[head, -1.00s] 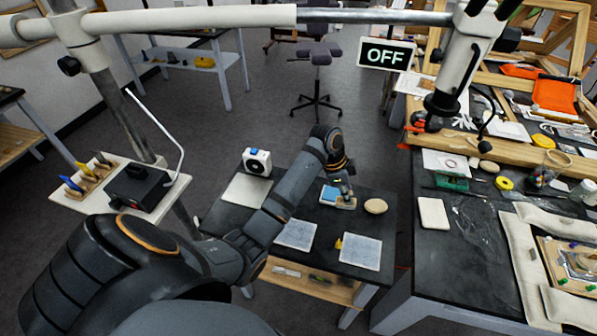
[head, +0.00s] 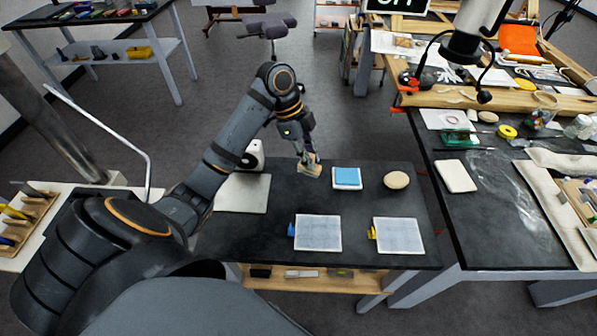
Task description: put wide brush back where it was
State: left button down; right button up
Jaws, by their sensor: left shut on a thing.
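My left gripper (head: 308,157) is over the back of the small dark table, left of the blue pad. It is shut on a small tan, flat thing (head: 310,170), which looks like the wide brush, though it is too small to be sure. The gripper hides part of it. I cannot tell whether it touches the table. The blue pad in a white tray (head: 347,177) is just to the right, and a round tan thing (head: 396,180) is further right. My right gripper is not in view.
Two pale printed sheets (head: 318,233) (head: 399,236) lie at the table's front, with small blue (head: 292,230) and yellow (head: 371,233) items beside them. A pale board (head: 242,193) lies at left, by a white device (head: 254,154). A cluttered workbench (head: 480,215) stands at right.

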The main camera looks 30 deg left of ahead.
pick_arm(q)
jog(key=w+a+f, duration=0.1)
jog(key=a+f, duration=0.1)
jog(key=w+a+f+p, duration=0.1)
jog(key=f, duration=0.1)
jog(key=w+a+f+p, duration=0.1)
jog(key=a+f, duration=0.1)
jog(key=shift+w+a+f, duration=0.25)
jog(key=shift+w+a, duration=0.1)
jog(key=shift+w, duration=0.05)
notch_tip(320, 180, down, 2)
jog(key=shift+f+p, duration=0.2)
jog(key=shift+p, duration=0.5)
jog(key=shift+f, duration=0.5)
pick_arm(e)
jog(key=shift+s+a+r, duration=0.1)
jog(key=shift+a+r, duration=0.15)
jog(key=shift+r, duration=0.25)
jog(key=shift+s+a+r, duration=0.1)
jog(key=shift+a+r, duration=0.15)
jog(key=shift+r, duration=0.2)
pick_arm(q)
jog(key=shift+f, duration=0.15)
jog(key=c, duration=1.3)
grip_release()
